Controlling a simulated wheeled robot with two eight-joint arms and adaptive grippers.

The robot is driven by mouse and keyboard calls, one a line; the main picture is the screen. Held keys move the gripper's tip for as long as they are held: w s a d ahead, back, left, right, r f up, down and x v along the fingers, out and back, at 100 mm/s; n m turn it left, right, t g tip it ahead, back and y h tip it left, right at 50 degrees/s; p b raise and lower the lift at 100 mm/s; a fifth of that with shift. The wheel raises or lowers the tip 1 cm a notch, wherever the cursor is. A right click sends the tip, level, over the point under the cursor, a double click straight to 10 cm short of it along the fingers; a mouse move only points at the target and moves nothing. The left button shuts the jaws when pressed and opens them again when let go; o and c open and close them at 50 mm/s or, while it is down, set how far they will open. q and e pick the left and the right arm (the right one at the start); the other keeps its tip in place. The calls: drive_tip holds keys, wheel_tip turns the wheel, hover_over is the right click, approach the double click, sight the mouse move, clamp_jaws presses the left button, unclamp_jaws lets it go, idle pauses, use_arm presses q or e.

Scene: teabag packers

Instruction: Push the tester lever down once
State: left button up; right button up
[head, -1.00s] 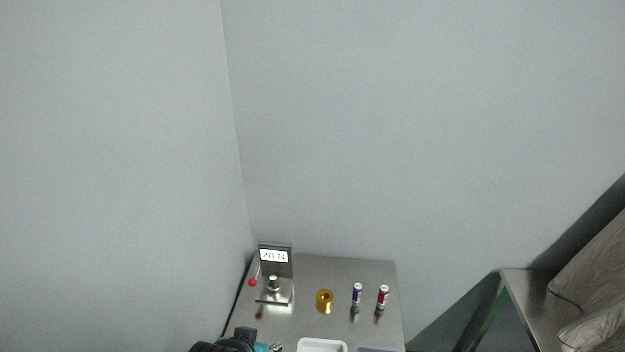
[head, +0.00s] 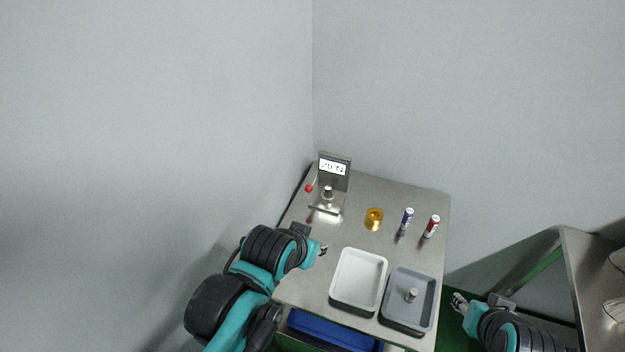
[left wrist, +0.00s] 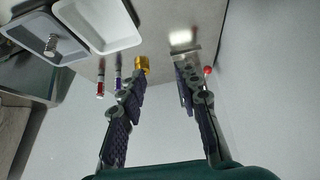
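The tester (head: 333,177) stands at the back left of the metal table, with a lit display on its upright panel. Its lever ends in a red ball (head: 309,188) on the left side, which also shows in the left wrist view (left wrist: 207,69). My left gripper (head: 322,250) is over the table's left front part, in front of the tester and apart from it. In the left wrist view its two fingers (left wrist: 158,88) are spread with nothing between them. My right gripper (head: 459,302) is off the table's right side, with its fingers small and unclear.
A white tray (head: 342,300) and a grey tray (head: 427,321) with a small metal cylinder (head: 411,295) sit at the front. A wall borders the left.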

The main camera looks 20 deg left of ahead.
use_arm(q)
drive_tip(key=shift+w+r, duration=0.15)
drive_tip(key=shift+r, duration=0.05)
clamp_jaws()
drive_tip(key=w+a+r+g+p, duration=0.2)
drive_tip(key=w+r, duration=0.3)
drive_tip(key=w, duration=0.1)
drive_tip(key=n+g+p, duration=0.4)
drive_tip(key=g+p, duration=0.2)
drive_tip(key=p, duration=0.2)
hover_over(313, 181)
drive_tip(key=s, duration=0.2)
wheel_tip(313, 181, down, 8)
drive_tip(key=shift+w+a+r, duration=0.15)
drive_tip(key=shift+a, duration=0.2)
drive_tip(key=shift+s+d+f+b, duration=0.1)
drive_tip(key=shift+s+f+b, duration=0.1)
drive_tip(key=shift+f+b, duration=1.2)
drive_tip(key=shift+s+d+f+b, duration=0.15)
drive_tip(key=shift+f+b, duration=0.5)
drive_tip(key=shift+f, duration=1.45)
drive_tip(key=shift+a, duration=0.1)
